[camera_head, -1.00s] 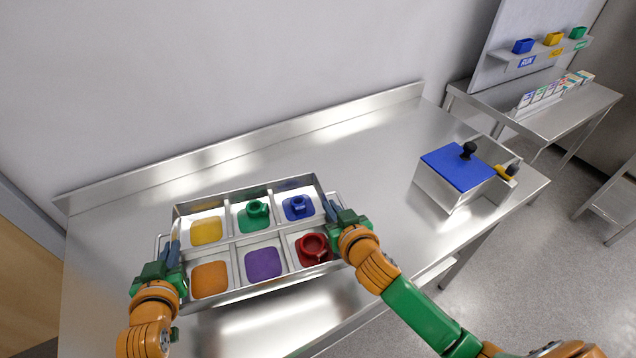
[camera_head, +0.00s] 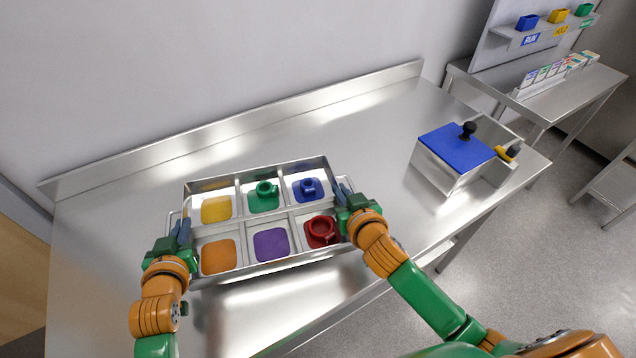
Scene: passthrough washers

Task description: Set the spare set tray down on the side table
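The spare set tray (camera_head: 268,265) is a grey metal tray with six compartments. The back row holds a yellow pad (camera_head: 216,209), a green cup-like part (camera_head: 265,194) and a blue one (camera_head: 309,188). The front row holds an orange pad (camera_head: 218,257), a purple pad (camera_head: 271,244) and a red cup-like part (camera_head: 321,230). My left gripper (camera_head: 180,234) is shut on the tray's left-end handle. My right gripper (camera_head: 342,196) is shut on the right-end handle. The tray looks level over the metal side table (camera_head: 375,120); whether it touches the top cannot be told.
A metal box with a blue lid (camera_head: 456,146) and black knob stands at the table's right end, beside a yellow-handled tool (camera_head: 508,151). A raised lip (camera_head: 235,128) runs along the back. The tabletop between tray and box is clear. Another bench (camera_head: 560,100) stands at back right.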

